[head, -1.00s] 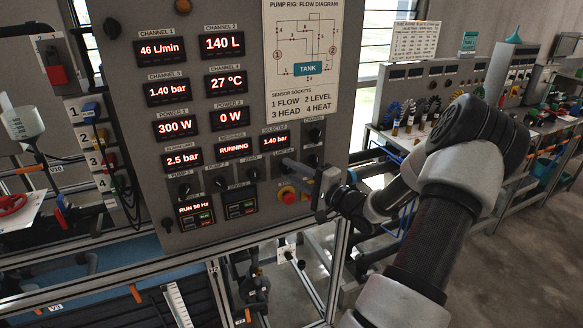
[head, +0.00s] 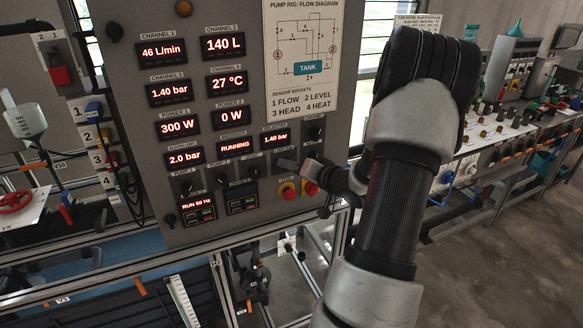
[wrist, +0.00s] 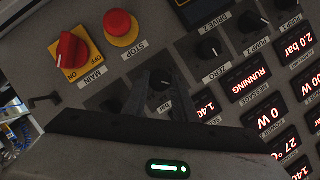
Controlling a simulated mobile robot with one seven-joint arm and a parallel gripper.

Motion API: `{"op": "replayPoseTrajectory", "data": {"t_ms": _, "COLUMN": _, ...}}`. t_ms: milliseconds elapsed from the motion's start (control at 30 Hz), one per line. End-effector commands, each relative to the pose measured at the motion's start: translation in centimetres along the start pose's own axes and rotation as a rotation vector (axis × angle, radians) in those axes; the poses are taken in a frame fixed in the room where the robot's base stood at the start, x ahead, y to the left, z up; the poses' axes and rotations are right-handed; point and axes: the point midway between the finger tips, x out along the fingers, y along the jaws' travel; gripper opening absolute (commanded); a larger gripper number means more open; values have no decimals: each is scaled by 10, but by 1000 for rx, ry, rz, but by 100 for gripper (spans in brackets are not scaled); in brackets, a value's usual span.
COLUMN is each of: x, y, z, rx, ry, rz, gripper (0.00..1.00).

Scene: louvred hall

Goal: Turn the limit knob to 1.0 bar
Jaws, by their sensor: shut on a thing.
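My gripper (wrist: 160,84) is shut on a dark round knob (wrist: 161,77) on the grey control panel; the wrist view shows its two fingers on either side of it. The knob's label is partly hidden by the fingers, and seems to begin with "LIM". In the head view my gripper (head: 288,165) is at the panel's lower right, and the knob is hidden there. The alarm limit display (head: 184,157) reads 2.0 bar; it also shows in the wrist view (wrist: 295,43).
A red stop button (wrist: 120,24) and a red main switch on a yellow plate (wrist: 72,50) sit close to my fingers. A zero knob (wrist: 209,48) is on the other side. The message display (head: 234,146) reads RUNNING. Benches stand to the right.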

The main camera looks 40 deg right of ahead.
Motion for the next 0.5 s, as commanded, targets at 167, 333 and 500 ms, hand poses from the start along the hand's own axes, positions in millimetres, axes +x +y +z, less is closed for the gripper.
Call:
{"op": "replayPoseTrajectory", "data": {"t_ms": 167, "x": 1, "y": -1, "z": 1, "rx": -159, "ry": 2, "rz": 65, "gripper": 3}}
{"op": "replayPoseTrajectory", "data": {"t_ms": 333, "x": 2, "y": -1, "z": 2, "rx": -309, "ry": 3, "rz": 126, "gripper": 3}}
{"op": "replayPoseTrajectory", "data": {"t_ms": 500, "x": 2, "y": -1, "z": 4, "rx": -457, "ry": 4, "rz": 188, "gripper": 3}}
